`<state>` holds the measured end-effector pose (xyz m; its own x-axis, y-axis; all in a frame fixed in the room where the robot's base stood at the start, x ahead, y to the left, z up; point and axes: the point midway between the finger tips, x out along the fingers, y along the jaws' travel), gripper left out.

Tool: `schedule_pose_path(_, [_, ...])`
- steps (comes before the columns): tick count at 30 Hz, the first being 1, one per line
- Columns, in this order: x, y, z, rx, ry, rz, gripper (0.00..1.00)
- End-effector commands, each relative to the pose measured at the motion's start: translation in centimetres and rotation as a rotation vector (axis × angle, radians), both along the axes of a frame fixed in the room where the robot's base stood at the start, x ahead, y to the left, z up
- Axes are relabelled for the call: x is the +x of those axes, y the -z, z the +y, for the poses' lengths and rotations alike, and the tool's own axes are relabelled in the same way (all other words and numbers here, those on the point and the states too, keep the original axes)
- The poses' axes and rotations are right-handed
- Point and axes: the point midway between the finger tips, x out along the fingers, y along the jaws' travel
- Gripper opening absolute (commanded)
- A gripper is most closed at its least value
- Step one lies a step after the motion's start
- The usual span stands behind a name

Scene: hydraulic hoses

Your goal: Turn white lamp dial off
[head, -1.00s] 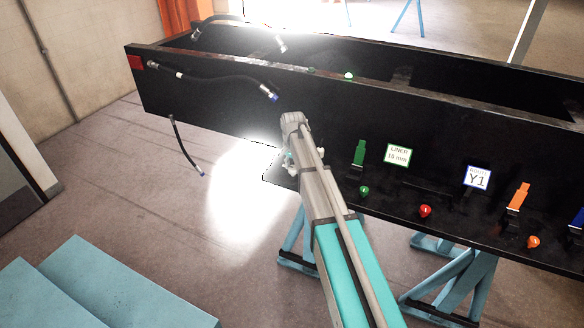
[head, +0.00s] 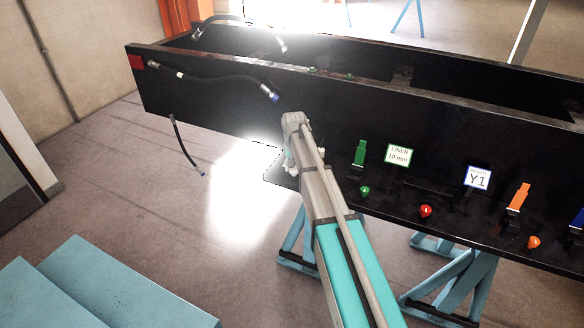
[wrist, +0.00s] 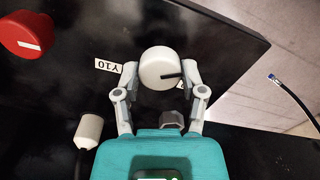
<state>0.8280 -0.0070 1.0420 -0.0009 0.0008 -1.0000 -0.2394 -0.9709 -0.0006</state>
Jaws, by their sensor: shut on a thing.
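The white dial (wrist: 158,62), a round knob with a black mark pointing right from near its middle, is in the upper middle of the wrist view. My gripper (wrist: 161,76) is shut on it, one finger on each side. In the head view my gripper (head: 291,163) is largely hidden behind my own arm at the bench's near left corner, and I cannot make out the dial there. A white cylinder (wrist: 90,127), possibly the lamp, stands lower left of the dial in the wrist view. I cannot tell whether it is lit.
A red dial (wrist: 24,36) and a Y10 label (wrist: 108,66) are left of the white dial. The black bench (head: 215,98) carries green (head: 360,152) and orange (head: 518,196) levers. Hoses (head: 215,78) hang at its left. Floor is open left of it.

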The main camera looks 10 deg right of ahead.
Motion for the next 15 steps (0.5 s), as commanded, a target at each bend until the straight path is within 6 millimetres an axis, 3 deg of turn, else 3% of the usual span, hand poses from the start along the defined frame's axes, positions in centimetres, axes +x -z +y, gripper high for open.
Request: schedule_pose_path(15, [0.28, -0.03, 0.02, 0.001, -0.236, -0.006, 0.06])
